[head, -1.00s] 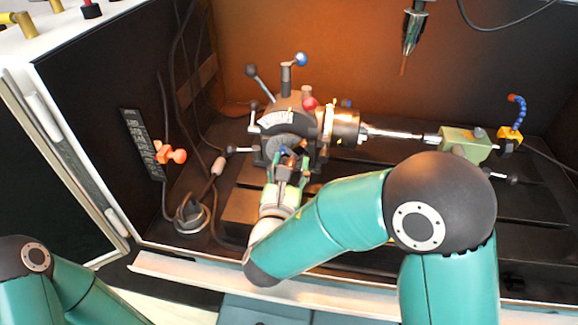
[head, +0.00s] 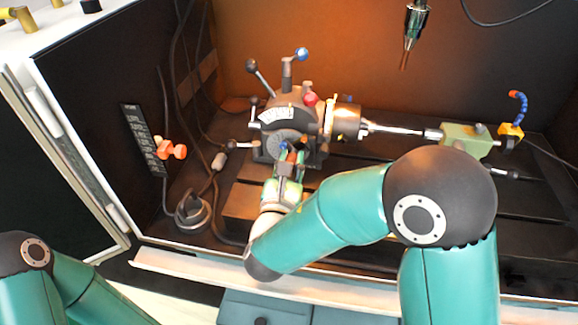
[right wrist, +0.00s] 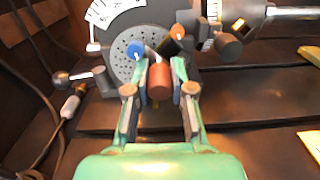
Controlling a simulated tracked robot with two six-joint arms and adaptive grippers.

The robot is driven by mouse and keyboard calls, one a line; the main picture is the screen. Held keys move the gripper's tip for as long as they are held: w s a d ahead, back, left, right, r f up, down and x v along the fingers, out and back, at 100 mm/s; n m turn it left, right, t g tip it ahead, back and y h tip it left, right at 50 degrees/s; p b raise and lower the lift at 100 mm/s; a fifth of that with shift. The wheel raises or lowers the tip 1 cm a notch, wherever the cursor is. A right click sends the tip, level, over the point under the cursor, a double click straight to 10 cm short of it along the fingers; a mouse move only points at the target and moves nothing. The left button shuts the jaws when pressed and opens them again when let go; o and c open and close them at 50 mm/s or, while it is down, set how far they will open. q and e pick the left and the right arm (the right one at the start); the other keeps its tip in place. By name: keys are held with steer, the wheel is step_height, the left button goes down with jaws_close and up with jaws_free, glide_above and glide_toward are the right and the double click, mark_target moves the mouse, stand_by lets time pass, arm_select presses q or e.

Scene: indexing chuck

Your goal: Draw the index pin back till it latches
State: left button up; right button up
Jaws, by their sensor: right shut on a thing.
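The indexing head (head: 282,108) stands on the machine bed, with a round plate full of holes (right wrist: 120,62) on its front. My right gripper (head: 291,159) is in front of this plate. In the right wrist view its fingers (right wrist: 160,82) are closed on the two sides of an orange-copper knob (right wrist: 160,78), which I take to be the index pin's knob. A blue knob (right wrist: 136,49) sits just left of it, near the plate. The pin's tip is hidden, so I cannot tell whether it is in a hole. My left gripper is out of view.
A chuck (head: 345,121) holds a bright bar (head: 395,130) that runs to a green tailstock (head: 464,137). Ball-ended levers (head: 252,66) rise from the head. A drill (head: 413,28) hangs above. Cables lie on the left, near an orange knob (head: 180,151).

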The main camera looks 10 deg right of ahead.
steer(key=shift+s+a, duration=0.15)
steer(key=shift+s, duration=0.05)
steer(key=shift+s+a, duration=0.1)
steer(key=shift+s, duration=0.25)
steer(key=o, duration=0.7)
steer(key=shift+s+b, duration=0.15)
steer(key=shift+b, duration=0.15)
steer(key=shift+b+v, duration=0.3)
steer(key=shift+v, duration=0.55)
steer(key=shift+b+v, duration=0.4)
steer(key=shift+v, duration=1.7)
steer(key=shift+r, duration=0.1)
